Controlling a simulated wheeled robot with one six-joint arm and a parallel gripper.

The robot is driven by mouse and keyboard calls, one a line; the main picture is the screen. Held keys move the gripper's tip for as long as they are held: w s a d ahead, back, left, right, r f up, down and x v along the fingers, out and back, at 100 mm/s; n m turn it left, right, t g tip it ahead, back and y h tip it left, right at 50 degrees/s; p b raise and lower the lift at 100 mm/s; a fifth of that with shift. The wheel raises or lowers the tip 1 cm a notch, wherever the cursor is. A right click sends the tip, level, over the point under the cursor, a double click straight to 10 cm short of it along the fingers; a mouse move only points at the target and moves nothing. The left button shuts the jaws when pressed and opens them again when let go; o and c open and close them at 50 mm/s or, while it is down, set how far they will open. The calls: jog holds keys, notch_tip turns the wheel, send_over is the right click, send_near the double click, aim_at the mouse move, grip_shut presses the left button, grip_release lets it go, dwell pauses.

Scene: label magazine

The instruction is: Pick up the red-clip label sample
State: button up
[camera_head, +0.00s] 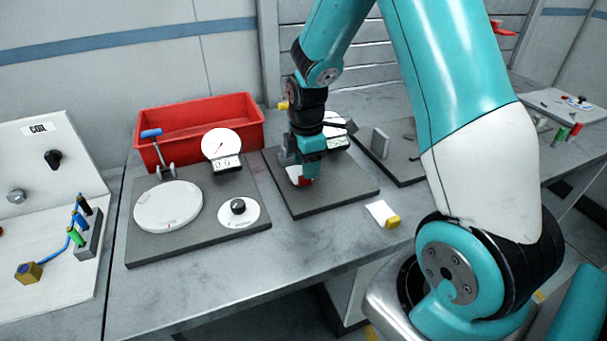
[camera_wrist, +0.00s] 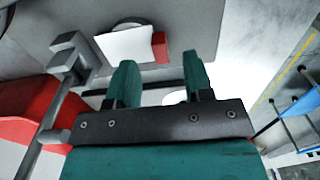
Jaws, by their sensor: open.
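The red-clip label sample is a white label with a red block at one end. In the wrist view the white label (camera_wrist: 125,45) and its red clip (camera_wrist: 159,46) lie just beyond my fingertips, the clip lined up with the gap between them. In the head view the red clip (camera_head: 305,182) shows low beside my gripper (camera_head: 307,172), over the middle dark plate (camera_head: 335,198); the gripper hides part of the label. My gripper (camera_wrist: 158,66) is open, its two teal fingers apart with nothing held between them.
A white label with a yellow clip (camera_head: 393,221) lies on the bench to the right. A plate with a dial (camera_head: 220,143) and round discs stands left, before a red bin (camera_head: 240,108). A grey post fixture (camera_wrist: 75,60) stands close left of my fingers.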

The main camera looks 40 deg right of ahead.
aim_at(300, 172)
notch_tip(300, 172, down, 3)
jog(key=shift+f, duration=0.2)
jog(key=shift+c, duration=0.5)
grip_shut()
